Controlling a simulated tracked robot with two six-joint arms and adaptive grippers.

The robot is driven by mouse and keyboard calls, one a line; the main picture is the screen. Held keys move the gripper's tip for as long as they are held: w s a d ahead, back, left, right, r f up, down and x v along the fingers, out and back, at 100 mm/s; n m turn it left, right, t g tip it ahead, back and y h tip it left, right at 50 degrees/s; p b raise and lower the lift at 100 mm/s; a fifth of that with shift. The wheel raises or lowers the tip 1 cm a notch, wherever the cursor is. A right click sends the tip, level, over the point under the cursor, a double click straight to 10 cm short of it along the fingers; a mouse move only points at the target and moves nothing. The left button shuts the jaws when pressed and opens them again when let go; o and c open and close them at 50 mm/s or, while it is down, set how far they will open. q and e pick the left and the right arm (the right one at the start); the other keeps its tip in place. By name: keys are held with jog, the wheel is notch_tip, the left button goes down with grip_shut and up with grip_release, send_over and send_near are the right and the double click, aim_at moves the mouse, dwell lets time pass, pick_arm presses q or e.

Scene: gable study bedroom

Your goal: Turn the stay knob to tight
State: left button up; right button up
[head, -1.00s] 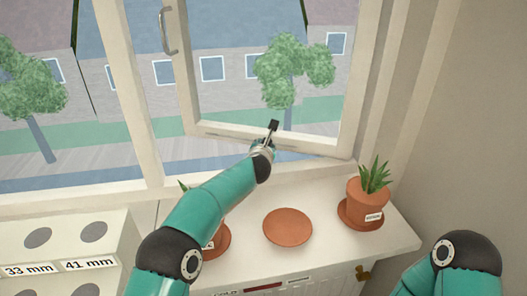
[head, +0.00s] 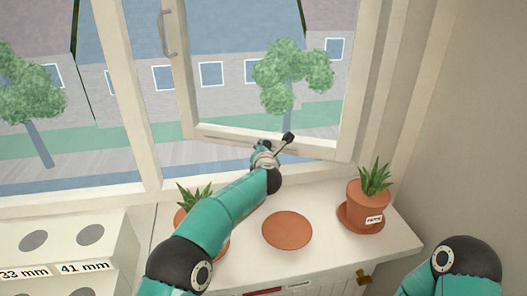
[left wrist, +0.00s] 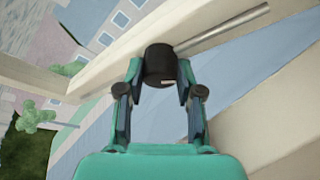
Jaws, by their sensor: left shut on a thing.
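The stay knob (left wrist: 160,64) is a black cylinder with a small pale mark on its lower edge. A grey stay bar (left wrist: 232,25) runs from beside it to the upper right in the left wrist view. My left gripper (left wrist: 160,80) has a finger on each side of the knob and is shut on it. In the head view, my left gripper (head: 270,151) is at the bottom rail of the open window sash (head: 218,133), where the small size hides the grip's detail. My right gripper is out of view; only that arm's elbow shows at lower right.
Below the window, a potted plant (head: 367,199) stands on the right of the white cabinet top (head: 335,240). An empty terracotta saucer (head: 287,231) lies in the middle. Another plant (head: 193,197) is partly behind my left arm. A white holed block (head: 62,238) stands left.

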pick_arm(q)
jog(key=shift+d, duration=0.15)
jog(key=o, duration=1.2)
jog(key=shift+c, duration=0.2)
jog(key=v, duration=1.2)
jog(key=shift+f, duration=0.15)
